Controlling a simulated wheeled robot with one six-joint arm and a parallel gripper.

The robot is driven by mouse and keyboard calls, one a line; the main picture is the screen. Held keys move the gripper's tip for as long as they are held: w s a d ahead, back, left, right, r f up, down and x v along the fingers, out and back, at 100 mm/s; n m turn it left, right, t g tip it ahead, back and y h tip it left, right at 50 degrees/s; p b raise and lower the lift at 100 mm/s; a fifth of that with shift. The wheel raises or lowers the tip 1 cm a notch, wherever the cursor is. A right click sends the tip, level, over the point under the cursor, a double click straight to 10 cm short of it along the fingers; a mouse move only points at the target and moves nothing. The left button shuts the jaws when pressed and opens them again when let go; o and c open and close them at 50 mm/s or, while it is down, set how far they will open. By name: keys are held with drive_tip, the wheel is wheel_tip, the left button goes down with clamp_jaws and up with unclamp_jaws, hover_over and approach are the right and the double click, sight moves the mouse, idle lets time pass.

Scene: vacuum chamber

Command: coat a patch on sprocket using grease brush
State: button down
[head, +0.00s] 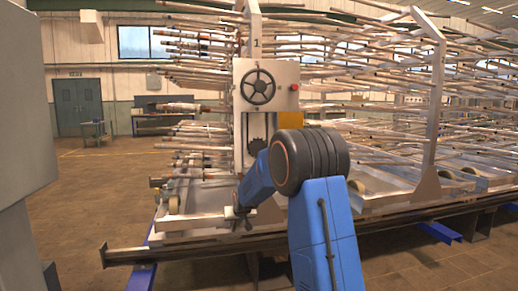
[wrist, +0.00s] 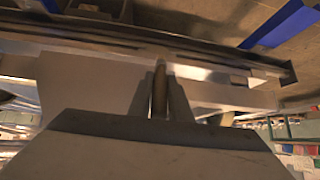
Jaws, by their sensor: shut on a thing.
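In the wrist view my gripper (wrist: 160,103) is shut on a thin brown handle, seemingly the grease brush (wrist: 159,88). The brush's bristles cannot be made out.
A black handwheel (head: 258,86) and a red button (head: 294,87) are on the panel (head: 282,75) above the sprocket. Racks of long rods (head: 385,110) stand behind and to the right. A dark rail (head: 125,257) runs along the front. Open floor lies at left.

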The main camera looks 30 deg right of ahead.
drive_tip(key=s+d+r+m+t+h, duration=0.15)
drive_tip(key=s+r, duration=0.25)
drive_tip(key=r, duration=0.9)
drive_tip(key=s+d+r+t, duration=0.1)
drive_tip(key=s+d+r, duration=0.2)
drive_tip(key=r, duration=0.9)
drive_tip(key=s+d+r+t+h, duration=0.15)
drive_tip(key=s+r, duration=0.25)
drive_tip(key=r, duration=0.9)
drive_tip(key=w+d, duration=0.1)
drive_tip(key=w, duration=0.5)
drive_tip(key=shift+d+f+y, duration=0.15)
drive_tip(key=shift+d+y, duration=0.15)
drive_tip(key=shift+d, duration=0.1)
drive_tip(key=shift+w+d, duration=0.2)
drive_tip(key=shift+w, duration=0.45)
drive_tip(key=s+d+r, duration=0.1)
drive_tip(key=s+d, duration=0.1)
drive_tip(key=d, duration=0.4)
drive_tip(key=shift+d+r, duration=0.35)
drive_tip(key=shift+d, duration=0.05)
idle(1.5)
